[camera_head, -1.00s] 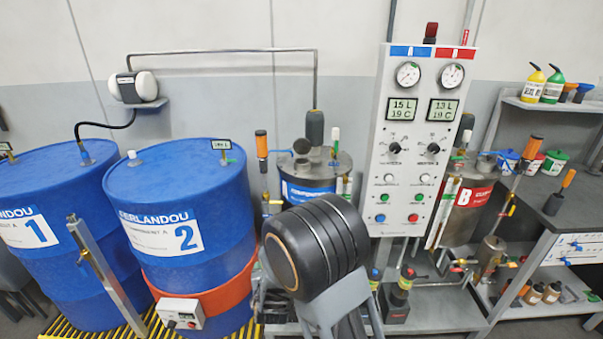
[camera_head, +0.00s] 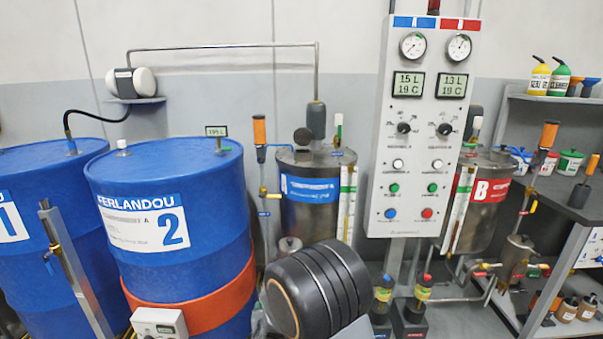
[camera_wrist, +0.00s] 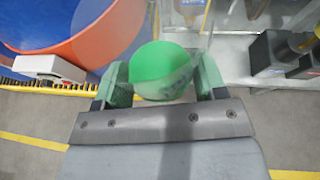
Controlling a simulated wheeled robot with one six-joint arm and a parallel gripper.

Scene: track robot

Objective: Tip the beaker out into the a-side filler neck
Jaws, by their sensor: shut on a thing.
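The beaker (camera_wrist: 163,62) is clear-walled with green contents and shows in the wrist view. My gripper (camera_wrist: 160,82) is shut on it, with one green finger pad on each side. The contents face the wrist camera as a round green surface. In the head view the beaker and gripper are hidden behind or below my dark arm link. The A tank (camera_head: 308,205) is a steel cylinder with a blue label, left of the control panel. A short dark round fitting (camera_head: 303,138) on its lid looks like the filler neck; its opening cannot be made out clearly.
A grey cylinder (camera_head: 317,120) and pipe rise from the A tank's lid. The gauge panel (camera_head: 420,130) stands close at its right, the blue drum 2 (camera_head: 170,210) at its left. The B tank (camera_head: 478,205) is beyond the panel. Black-bodied pumps (camera_head: 411,315) sit below.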

